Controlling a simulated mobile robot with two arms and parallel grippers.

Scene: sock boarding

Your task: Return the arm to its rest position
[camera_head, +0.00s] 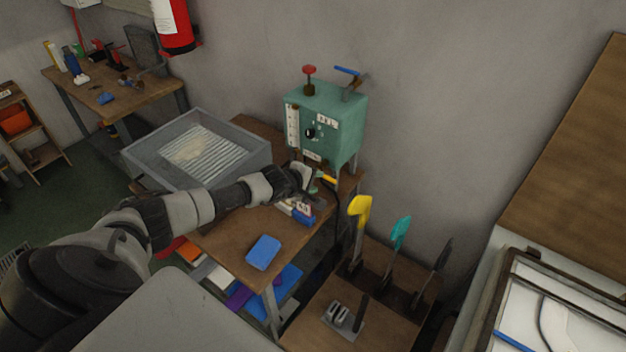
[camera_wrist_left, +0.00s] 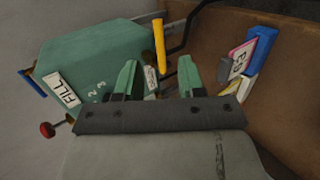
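My left arm (camera_head: 180,215) reaches in from the left over the wooden table. Its left gripper (camera_head: 316,184) is just below and in front of the green machine (camera_head: 330,125). In the left wrist view, the two green-tipped fingers of this gripper (camera_wrist_left: 157,78) stand apart. No object is clearly held between them. The green machine (camera_wrist_left: 95,60), with a FILL label, is close by on the left there. My right arm and gripper are not in view.
A grey tray (camera_head: 258,152) stands at the table's back left. A blue block (camera_head: 263,253) lies near the table's front edge. Small labelled blocks (camera_head: 303,213) sit near the gripper. A lower stand holds yellow (camera_head: 359,212), teal (camera_head: 400,233) and dark upright boards. A yellow bar (camera_wrist_left: 159,46) is beyond the fingers.

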